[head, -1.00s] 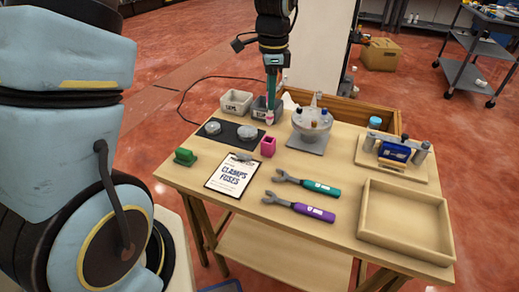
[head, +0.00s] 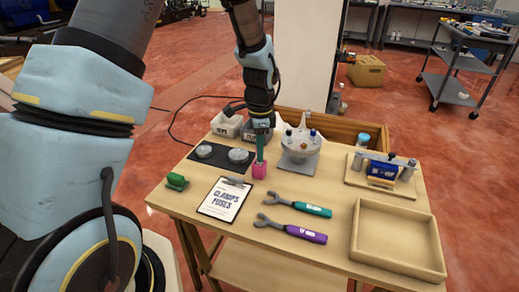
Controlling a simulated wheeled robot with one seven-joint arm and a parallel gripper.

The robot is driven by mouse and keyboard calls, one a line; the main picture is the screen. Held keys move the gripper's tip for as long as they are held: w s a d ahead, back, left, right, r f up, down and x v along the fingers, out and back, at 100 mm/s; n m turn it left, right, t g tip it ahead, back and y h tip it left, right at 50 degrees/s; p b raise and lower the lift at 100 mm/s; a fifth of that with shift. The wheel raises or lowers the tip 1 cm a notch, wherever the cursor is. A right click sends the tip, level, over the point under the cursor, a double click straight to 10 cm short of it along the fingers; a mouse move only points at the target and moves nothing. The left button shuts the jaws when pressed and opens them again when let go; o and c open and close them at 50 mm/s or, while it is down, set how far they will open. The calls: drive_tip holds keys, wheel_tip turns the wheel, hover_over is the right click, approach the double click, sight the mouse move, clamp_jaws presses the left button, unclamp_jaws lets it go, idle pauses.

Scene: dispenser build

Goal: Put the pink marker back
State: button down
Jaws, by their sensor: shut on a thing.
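My gripper (head: 261,155), with narrow teal fingers, points straight down over the small pink square cup (head: 259,171) in the middle of the table. It is shut, its fingertips at the cup's rim. The pink marker is not clearly visible now; it appears hidden between the fingertips and inside the cup. I cannot tell how deep it sits or whether it touches the bottom.
Left of the cup is a dark mat with round grey discs (head: 238,155); a clipboard (head: 225,198) lies in front. A white turret-like device (head: 299,155) stands close right. Teal (head: 312,209) and purple (head: 306,234) tools and an empty wooden tray (head: 398,272) lie nearer.

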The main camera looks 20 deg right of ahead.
drive_tip(key=shift+f, duration=0.15)
drive_tip(key=c, duration=0.7)
unclamp_jaws()
wheel_tip(320, 180, up, 12)
drive_tip(key=b, duration=0.2)
drive_tip(key=s+a+n, duration=0.1)
drive_tip(key=a+n, duration=0.5)
drive_tip(key=a, duration=0.4)
drive_tip(key=s+a+n+t, duration=0.1)
drive_tip(key=a+n, duration=0.6)
drive_tip(key=a, duration=0.3)
drive_tip(key=s+a+n, duration=0.2)
drive_tip(key=a+n, duration=0.5)
drive_tip(key=a, duration=0.3)
drive_tip(key=shift+a+f+t+p, duration=0.15)
drive_tip(key=shift+f+t+p, duration=0.15)
drive_tip(key=shift+f, duration=0.05)
